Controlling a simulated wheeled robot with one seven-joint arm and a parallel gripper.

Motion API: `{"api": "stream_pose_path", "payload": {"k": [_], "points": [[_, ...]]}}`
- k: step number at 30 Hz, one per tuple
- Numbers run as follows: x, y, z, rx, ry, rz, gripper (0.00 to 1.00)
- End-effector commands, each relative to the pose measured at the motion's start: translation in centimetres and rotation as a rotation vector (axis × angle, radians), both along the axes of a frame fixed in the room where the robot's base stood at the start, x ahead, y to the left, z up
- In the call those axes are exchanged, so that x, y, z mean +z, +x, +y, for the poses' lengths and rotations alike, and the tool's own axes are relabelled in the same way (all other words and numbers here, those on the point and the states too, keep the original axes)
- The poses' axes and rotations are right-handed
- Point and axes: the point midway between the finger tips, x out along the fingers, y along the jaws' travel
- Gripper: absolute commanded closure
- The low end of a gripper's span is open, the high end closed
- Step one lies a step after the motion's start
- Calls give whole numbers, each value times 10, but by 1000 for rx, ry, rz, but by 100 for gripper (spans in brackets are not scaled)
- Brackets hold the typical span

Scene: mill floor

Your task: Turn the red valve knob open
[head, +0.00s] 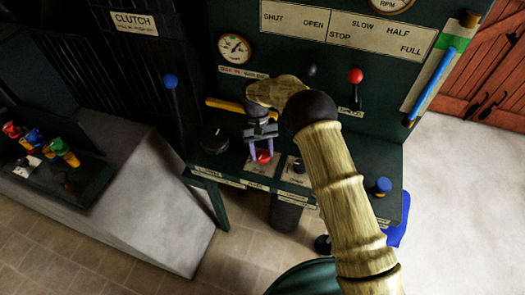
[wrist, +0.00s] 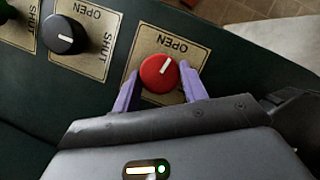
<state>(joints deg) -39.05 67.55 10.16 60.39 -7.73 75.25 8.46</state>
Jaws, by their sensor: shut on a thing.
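The red valve knob (head: 263,157) sits on the console's sloping ledge, on a pale plate (wrist: 143,73) marked OPEN. In the wrist view the red knob (wrist: 159,74) shows a white pointer line, aimed up and slightly right, roughly at the OPEN lettering. My gripper (head: 263,153) reaches down over the knob. In the wrist view my gripper's purple fingers (wrist: 160,92) stand on either side of the knob, shut on it. The right part of the plate is hidden behind a finger.
A black knob (wrist: 64,34) sits on a neighbouring plate marked OPEN and SHUT. A yellow lever (head: 226,104), a red-balled lever (head: 355,76) and a blue knob (head: 382,186) stand around my arm. A blue-topped clutch lever (head: 170,83) rises at the left.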

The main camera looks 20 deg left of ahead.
Motion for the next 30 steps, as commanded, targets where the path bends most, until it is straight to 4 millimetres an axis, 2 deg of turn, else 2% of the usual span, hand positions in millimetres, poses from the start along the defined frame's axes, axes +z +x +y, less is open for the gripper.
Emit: {"api": "stream_pose_path", "payload": {"k": [10, 26, 27, 30], "points": [[1, -1, 3, 184, 6, -4, 80], [1, -1, 3, 218, 5, -4, 80], [1, -1, 3, 218, 5, -4, 53], [1, -1, 2, 217, 4, -3, 36]]}}
